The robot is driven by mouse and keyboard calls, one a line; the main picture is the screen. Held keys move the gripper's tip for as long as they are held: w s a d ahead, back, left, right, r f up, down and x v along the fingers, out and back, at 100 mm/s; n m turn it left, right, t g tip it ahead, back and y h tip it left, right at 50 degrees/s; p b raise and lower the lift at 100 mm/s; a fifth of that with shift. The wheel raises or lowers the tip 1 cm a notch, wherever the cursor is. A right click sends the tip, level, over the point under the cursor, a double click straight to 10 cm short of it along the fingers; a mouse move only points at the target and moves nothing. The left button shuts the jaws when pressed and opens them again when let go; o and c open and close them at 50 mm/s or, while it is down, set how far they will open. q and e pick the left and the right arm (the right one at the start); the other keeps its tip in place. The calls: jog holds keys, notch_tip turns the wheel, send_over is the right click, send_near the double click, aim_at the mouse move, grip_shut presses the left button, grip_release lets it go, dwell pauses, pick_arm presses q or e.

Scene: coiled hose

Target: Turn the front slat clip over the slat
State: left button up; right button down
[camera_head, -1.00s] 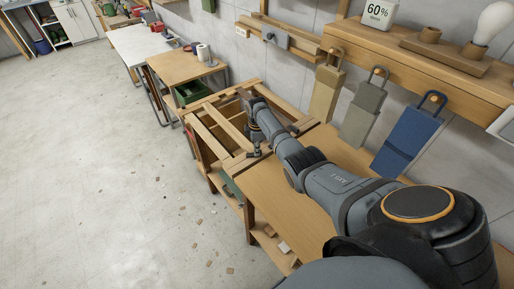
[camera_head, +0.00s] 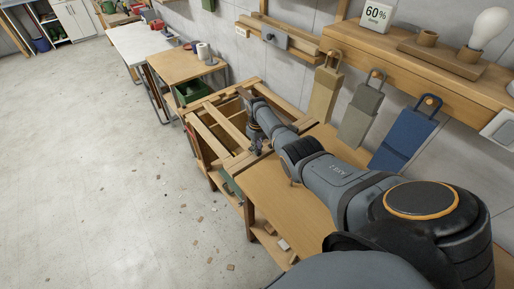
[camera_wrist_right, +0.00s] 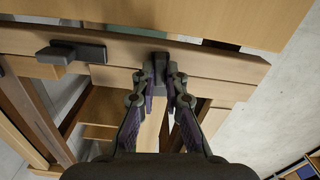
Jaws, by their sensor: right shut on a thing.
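The front slat clip (camera_wrist_right: 159,62) is a small dark grey block on the wooden frame's end rail, seen in the right wrist view. My right gripper (camera_wrist_right: 160,82) is shut on it, one finger on each side. The clip's long side points along the pale slat (camera_wrist_right: 150,132) that shows between the fingers. Its far end is partly hidden by the fingers. A second dark clip (camera_wrist_right: 72,54) sits farther left on the rail, lying along it. In the head view my right gripper (camera_head: 256,147) is at the frame's near end. My left gripper is not in view.
The open wooden frame (camera_head: 212,139) stands between a plain bench top (camera_head: 285,199) and a table with a green bin (camera_head: 190,92). Tool pouches hang on the wall to the right, including a blue one (camera_head: 404,137). The floor on the left is open with small scraps.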

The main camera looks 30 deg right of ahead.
jog(key=shift+w+m, duration=0.1)
jog(key=shift+m, duration=0.5)
jog(key=c, duration=1.4)
grip_release()
notch_tip(320, 180, up, 12)
